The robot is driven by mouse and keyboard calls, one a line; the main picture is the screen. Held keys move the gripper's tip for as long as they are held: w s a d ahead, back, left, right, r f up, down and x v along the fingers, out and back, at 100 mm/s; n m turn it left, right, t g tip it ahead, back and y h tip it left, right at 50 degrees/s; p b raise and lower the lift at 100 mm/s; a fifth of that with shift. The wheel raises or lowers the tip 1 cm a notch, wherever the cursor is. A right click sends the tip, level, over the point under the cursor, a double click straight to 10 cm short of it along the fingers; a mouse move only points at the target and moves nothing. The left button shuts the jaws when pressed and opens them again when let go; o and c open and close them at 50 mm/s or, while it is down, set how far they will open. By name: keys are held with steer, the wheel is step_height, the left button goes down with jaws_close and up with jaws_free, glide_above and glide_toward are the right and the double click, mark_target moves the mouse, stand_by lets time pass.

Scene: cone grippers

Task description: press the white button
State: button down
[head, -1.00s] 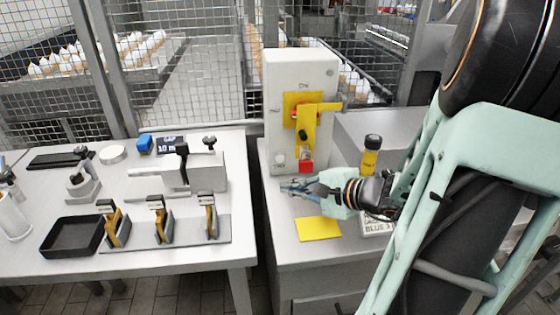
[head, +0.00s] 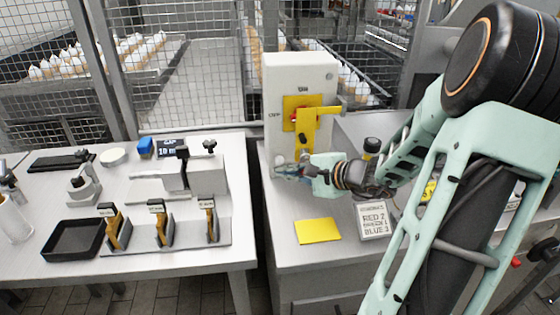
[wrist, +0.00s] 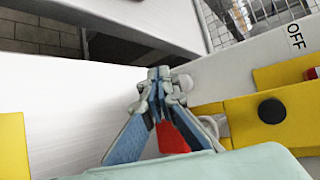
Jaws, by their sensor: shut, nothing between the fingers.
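The white button (head: 280,158) is low on the left of the front of a white control box (head: 275,95), just above my gripper's fingertips in the head view. My gripper (head: 279,171) is shut and empty, in front of the box's lower part and pointing left. In the wrist view my gripper's fingertips (wrist: 160,76) meet close beside a small rounded white part (wrist: 185,82), which looks like the button. I cannot tell whether they touch. A red part (wrist: 172,138) shows behind the fingers and is mostly hidden by my gripper in the head view.
The box carries a yellow panel and bracket (head: 307,125) with a black knob, just above my gripper. A yellow sheet (head: 318,231) and a lettered card (head: 373,220) lie in front. A left table (head: 190,262) holds tools and a black tray (head: 73,239).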

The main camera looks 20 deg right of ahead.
steer(key=shift+w+d, duration=0.25)
steer(key=shift+w, duration=0.6)
steer(key=shift+w, duration=0.1)
stand_by(0.8)
steer(key=shift+w+b, duration=0.3)
steer(key=shift+b, duration=0.1)
steer(key=shift+d, duration=0.1)
steer(key=shift+w+d+r, duration=0.1)
steer(key=shift+w+r, duration=0.15)
steer(key=shift+w, duration=0.05)
stand_by(0.4)
steer(key=shift+w+r, duration=0.25)
stand_by(0.7)
steer(key=shift+s+b, duration=0.25)
steer(key=shift+b, duration=0.15)
steer(key=shift+s+f, duration=0.15)
steer(key=shift+s, duration=0.05)
steer(key=shift+s+a+f+b, duration=0.1)
steer(key=shift+s+a+b, duration=0.1)
steer(key=shift+s, duration=0.55)
steer(key=shift+s+a+f+b, duration=0.1)
steer(key=shift+s+a+b, duration=0.15)
steer(key=shift+s, duration=0.55)
steer(key=shift+s+a+b, duration=0.15)
steer(key=shift+s+a, duration=0.05)
steer(key=shift+s, duration=0.55)
